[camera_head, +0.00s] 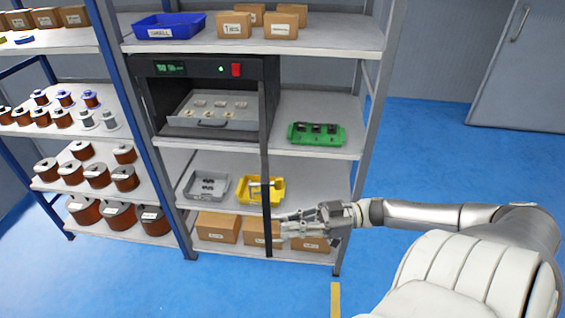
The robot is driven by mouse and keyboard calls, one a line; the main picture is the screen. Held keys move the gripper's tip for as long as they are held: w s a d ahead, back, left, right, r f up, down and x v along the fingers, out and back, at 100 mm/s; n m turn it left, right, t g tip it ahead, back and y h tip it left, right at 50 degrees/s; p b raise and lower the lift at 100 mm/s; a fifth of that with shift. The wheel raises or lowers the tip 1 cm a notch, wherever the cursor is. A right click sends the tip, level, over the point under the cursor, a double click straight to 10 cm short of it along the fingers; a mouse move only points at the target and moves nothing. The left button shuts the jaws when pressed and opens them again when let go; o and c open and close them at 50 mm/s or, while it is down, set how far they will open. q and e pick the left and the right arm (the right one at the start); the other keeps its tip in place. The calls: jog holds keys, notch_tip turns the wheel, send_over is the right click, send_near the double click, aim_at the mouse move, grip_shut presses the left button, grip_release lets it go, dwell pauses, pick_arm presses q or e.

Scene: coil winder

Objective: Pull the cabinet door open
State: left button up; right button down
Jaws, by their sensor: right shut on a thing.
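The black cabinet (205,66) stands on the middle shelf of the rack, with a green display and a red switch on its top panel. Its front is open, showing a grey tray inside. The cabinet door (265,165) appears as a narrow dark strip, seen nearly edge-on, reaching from the cabinet's right side down across the lower shelves. My right gripper (281,227) is shut at the strip's lower end, coming from the right. The fingertips are small, so which part of the door they hold is unclear. My left gripper is not in view.
A green tray (317,134) sits right of the cabinet. A grey bin (206,186), a yellow bin (273,188) and cardboard boxes (217,228) are below. Spools fill the left rack (45,187). The blue floor (420,140) at right is clear.

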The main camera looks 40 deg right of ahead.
jog(key=shift+v, duration=0.85)
jog(key=shift+f, duration=0.1)
jog(key=c, duration=1.5)
grip_release()
jog(key=shift+w, duration=0.15)
jog(key=v, duration=1.2)
